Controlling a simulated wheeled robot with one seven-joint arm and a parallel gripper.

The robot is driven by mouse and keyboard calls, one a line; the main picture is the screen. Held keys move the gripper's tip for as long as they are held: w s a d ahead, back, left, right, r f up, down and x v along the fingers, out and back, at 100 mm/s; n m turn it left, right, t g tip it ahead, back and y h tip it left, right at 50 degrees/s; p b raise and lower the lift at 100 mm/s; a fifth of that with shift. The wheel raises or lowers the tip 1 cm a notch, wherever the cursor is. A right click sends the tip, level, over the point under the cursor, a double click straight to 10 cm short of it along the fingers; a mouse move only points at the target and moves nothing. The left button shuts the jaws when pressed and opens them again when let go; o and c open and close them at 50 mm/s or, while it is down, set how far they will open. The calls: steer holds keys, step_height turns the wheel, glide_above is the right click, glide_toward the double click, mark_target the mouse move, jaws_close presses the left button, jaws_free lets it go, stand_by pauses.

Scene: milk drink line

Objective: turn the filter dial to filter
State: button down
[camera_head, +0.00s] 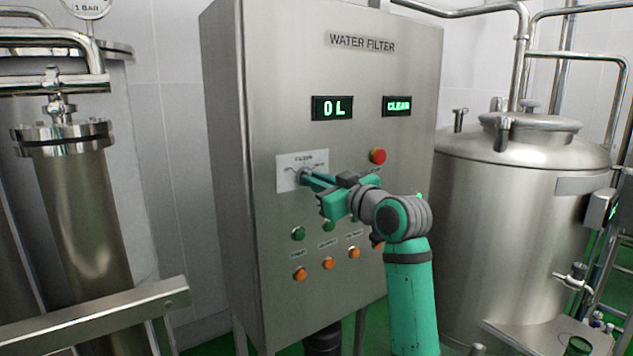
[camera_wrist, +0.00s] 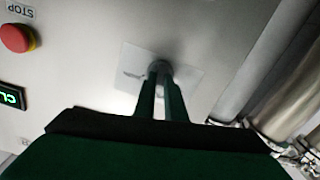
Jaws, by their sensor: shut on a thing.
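The filter dial (camera_wrist: 159,67) is a dark round knob on a pale label plate (camera_head: 288,181) on the front of the steel water filter cabinet (camera_head: 345,60). My green gripper (camera_head: 304,175) reaches it from the right in the head view. In the wrist view its two fingers (camera_wrist: 161,80) are shut on the dial, one on each side. The fingers cover most of the dial, so its pointer position cannot be told. Some small lettering shows on the plate's upper part but is mostly too small to read.
A red stop button (camera_head: 378,156) sits right of the plate, above my gripper. Displays read "0 L" (camera_head: 332,108) and "CLEAN" (camera_head: 397,106). A steel tank (camera_head: 510,220) stands right of the cabinet.

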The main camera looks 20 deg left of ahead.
steer(key=shift+f+m, duration=0.25)
steer(key=shift+m, duration=0.85)
steer(key=shift+w, duration=0.1)
steer(key=c, duration=1.8)
jaws_free()
steer(key=shift+w+d, duration=0.1)
steer(key=shift+d, duration=0.1)
steer(key=v, duration=1)
steer(key=shift+s+d+r, duration=0.15)
steer(key=shift+s+d, duration=0.05)
steer(key=shift+s, duration=0.25)
